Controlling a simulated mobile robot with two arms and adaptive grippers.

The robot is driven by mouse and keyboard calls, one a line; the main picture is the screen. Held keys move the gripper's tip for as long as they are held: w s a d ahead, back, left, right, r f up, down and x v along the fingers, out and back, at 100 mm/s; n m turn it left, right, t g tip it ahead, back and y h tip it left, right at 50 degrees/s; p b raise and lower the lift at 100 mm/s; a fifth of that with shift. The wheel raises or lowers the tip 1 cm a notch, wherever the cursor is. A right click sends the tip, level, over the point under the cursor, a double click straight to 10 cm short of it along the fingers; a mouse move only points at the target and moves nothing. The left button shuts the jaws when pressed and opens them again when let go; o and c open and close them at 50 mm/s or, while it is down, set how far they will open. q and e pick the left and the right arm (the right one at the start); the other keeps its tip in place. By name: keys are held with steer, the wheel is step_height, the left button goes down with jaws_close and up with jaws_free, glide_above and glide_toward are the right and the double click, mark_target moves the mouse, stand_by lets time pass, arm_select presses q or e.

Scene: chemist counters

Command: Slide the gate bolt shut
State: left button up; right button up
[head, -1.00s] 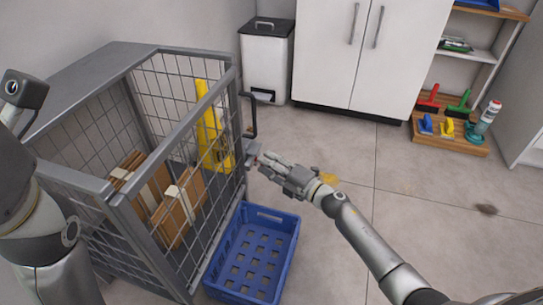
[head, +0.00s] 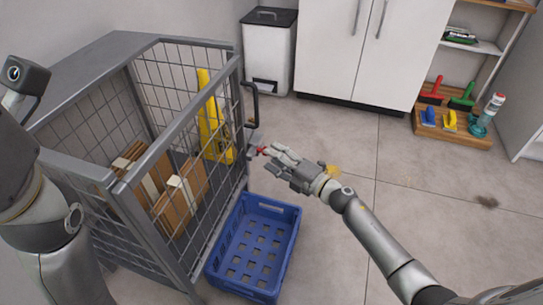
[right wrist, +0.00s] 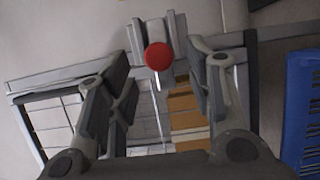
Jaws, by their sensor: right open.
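The gate bolt has a round red knob (head: 262,150) at the right edge of the wire cage's gate. In the right wrist view the red knob (right wrist: 158,56) sits on a short pale stem, in front of the grey bolt housing (right wrist: 141,40). My right gripper (head: 272,157) is open beside the knob, with its fingertips pointing at the gate. In the right wrist view the open fingers (right wrist: 165,85) stand left and right of the knob, with gaps on both sides. The head view does not show clearly how far the bolt is slid. My left gripper is not in view.
The grey wire cage (head: 150,195) holds cardboard boxes (head: 185,195) and a yellow sign (head: 208,120). A blue crate (head: 222,262) stands on the floor in front of the gate, below my right gripper. A bin (head: 268,55) and white cabinet (head: 350,60) stand behind.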

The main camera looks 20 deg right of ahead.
steer(key=v, duration=1)
steer(key=shift+s+d+f, duration=0.1)
steer(key=shift+s, duration=0.1)
